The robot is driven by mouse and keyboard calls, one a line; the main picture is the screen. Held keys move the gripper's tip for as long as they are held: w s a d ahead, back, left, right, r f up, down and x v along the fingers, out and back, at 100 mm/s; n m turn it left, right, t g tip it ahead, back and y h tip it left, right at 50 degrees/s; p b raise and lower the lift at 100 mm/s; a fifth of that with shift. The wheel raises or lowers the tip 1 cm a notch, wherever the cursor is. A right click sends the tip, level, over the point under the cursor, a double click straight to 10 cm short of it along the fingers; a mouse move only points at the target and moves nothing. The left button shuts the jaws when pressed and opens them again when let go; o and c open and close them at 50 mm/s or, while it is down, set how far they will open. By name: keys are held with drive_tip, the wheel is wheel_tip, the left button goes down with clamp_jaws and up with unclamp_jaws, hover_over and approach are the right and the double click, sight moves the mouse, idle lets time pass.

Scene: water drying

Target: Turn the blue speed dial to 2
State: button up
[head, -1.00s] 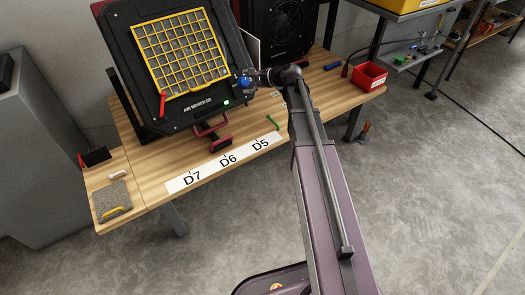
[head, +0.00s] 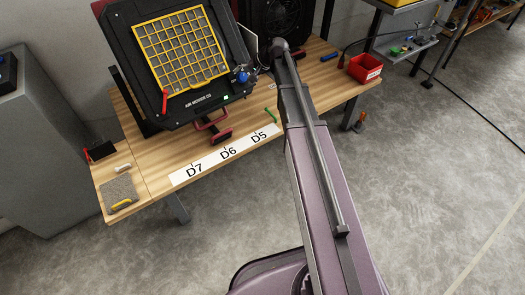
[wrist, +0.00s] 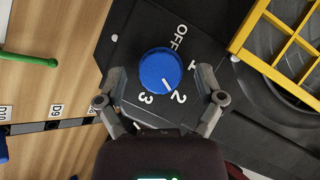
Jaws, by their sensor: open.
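The blue speed dial (wrist: 160,71) is on the black panel of the air mover (head: 196,102), with the marks OFF, 1, 2 and 3 around it in the wrist view. Its white pointer line points toward the 2. My gripper (wrist: 161,78) is open, with one finger on each side of the dial and a visible gap to it. The dial also shows small and blue in the head view (head: 241,75), at the lower right corner of the air mover; my gripper is hard to make out there.
The air mover has a yellow grille (head: 181,47) close to the dial. A green piece (head: 271,115) and a label strip (head: 226,153) lie on the wooden bench. A red bin (head: 365,68) stands at the bench's right end. The floor in front is clear.

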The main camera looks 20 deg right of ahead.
drive_tip(key=n+h+p, duration=0.1)
drive_tip(key=n, duration=0.1)
drive_tip(key=n+h+p, duration=0.1)
drive_tip(key=n, duration=0.2)
drive_tip(key=shift+a+r+g+h, duration=0.2)
drive_tip(key=shift+g+h, duration=0.1)
drive_tip(key=shift+h, duration=0.1)
drive_tip(key=n+h+p, duration=0.1)
drive_tip(key=n+h, duration=0.1)
drive_tip(key=n, duration=0.2)
drive_tip(key=shift+a+n+h, duration=0.1)
drive_tip(key=shift+n+h, duration=0.2)
drive_tip(key=shift+h, duration=0.1)
drive_tip(key=p+v, duration=1.3)
drive_tip(key=v, duration=0.1)
drive_tip(key=s+a+f+m+g+b, duration=0.1)
drive_tip(key=s+f+m+b, duration=0.1)
drive_tip(key=s+f+b, duration=0.9)
drive_tip(key=s+a+f+m+g+h+b, duration=0.1)
drive_tip(key=s+f+g+b, duration=0.1)
drive_tip(key=s+f+b, duration=1)
wheel_tip(320, 180, down, 5)
drive_tip(key=b, duration=0.2)
drive_tip(key=shift+m+g+h+b, duration=0.3)
drive_tip(key=shift+m+b, duration=0.1)
drive_tip(key=shift+r, duration=0.15)
